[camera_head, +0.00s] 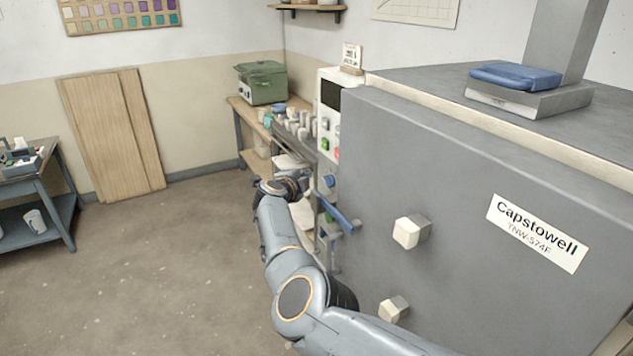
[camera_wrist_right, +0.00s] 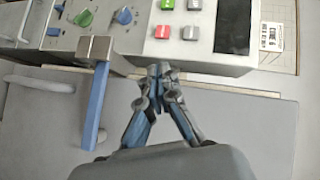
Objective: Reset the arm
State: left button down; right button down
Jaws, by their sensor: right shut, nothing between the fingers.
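My right gripper (camera_wrist_right: 159,70) is shut and empty in the wrist view, its fingertips together in front of a light grey panel. In the head view my right arm reaches up from the bottom edge, and the gripper (camera_head: 298,182) is small at its far end, beside the front of the grey kiln. A blue handle (camera_wrist_right: 96,105) on a metal block is left of the gripper in the wrist view, apart from the fingers. A blue handle (camera_head: 337,212) also shows in the head view. My left gripper is not in view.
The large grey kiln door (camera_head: 450,200), with pale knobs (camera_head: 409,232), fills the right side. A control panel (camera_wrist_right: 185,25) with knobs and buttons is above the fingers. A workbench (camera_head: 243,104) with a green box (camera_head: 262,82) stands behind. The floor (camera_head: 160,270) at left is open.

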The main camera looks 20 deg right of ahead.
jog(key=shift+a+r, duration=0.3)
jog(key=shift+r, duration=0.2)
